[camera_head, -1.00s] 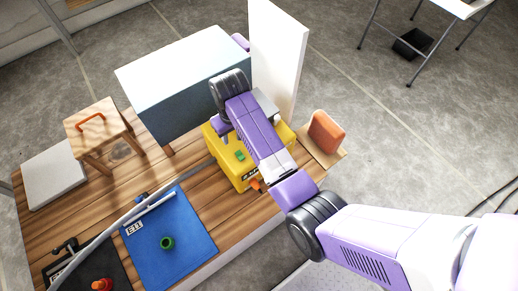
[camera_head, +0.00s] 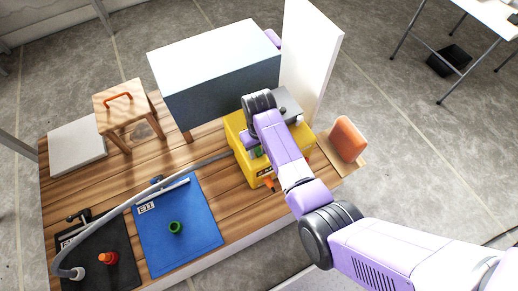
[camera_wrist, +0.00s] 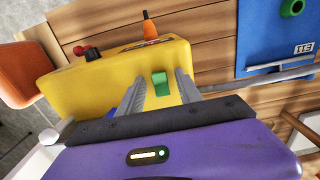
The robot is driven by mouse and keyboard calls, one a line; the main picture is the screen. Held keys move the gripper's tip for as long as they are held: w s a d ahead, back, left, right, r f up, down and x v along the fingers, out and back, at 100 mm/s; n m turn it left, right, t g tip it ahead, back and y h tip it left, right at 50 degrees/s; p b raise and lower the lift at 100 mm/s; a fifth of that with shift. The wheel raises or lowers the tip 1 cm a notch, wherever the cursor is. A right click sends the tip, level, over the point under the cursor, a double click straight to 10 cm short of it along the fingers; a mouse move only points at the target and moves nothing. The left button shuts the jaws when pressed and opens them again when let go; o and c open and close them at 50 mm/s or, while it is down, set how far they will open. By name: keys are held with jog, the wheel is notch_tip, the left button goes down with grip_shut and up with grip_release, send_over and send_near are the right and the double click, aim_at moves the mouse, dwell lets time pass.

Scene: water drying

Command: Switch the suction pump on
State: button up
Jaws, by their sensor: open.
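The yellow suction pump (camera_head: 238,128) stands at the right end of the wooden table and fills much of the wrist view (camera_wrist: 75,80). A green switch (camera_wrist: 160,82) sits on its top; it also shows in the head view (camera_head: 258,152), partly covered by my arm. My gripper (camera_wrist: 162,90) is open and empty above the pump, its two fingers on either side of the green switch in the picture. I cannot tell whether they touch it. In the head view my arm hides the fingers. A red knob (camera_wrist: 88,52) and an orange cone-shaped part (camera_wrist: 150,28) are at the pump's edge.
A large grey box (camera_head: 215,85) and an upright white panel (camera_head: 310,55) stand behind the pump. An orange block (camera_head: 347,138) is to its right. A hose (camera_head: 110,225) runs left over the blue mat (camera_head: 195,245), which holds a green ring (camera_head: 176,227).

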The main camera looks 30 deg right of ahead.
jog(key=shift+c, duration=0.4)
grip_shut()
jog(key=shift+w+f+g+b, duration=0.1)
jog(key=shift+w+g+b, duration=0.25)
jog(key=shift+g+b, duration=0.4)
jog(key=g+b, duration=0.2)
jog(key=shift+w+f+b, duration=0.2)
jog(key=shift+w+b, duration=0.05)
jog(key=shift+b, duration=0.15)
jog(key=shift+w+r+g+b, duration=0.15)
jog(key=shift+g+b, duration=0.3)
jog(key=shift+b, duration=0.45)
jog(key=shift+r, duration=0.1)
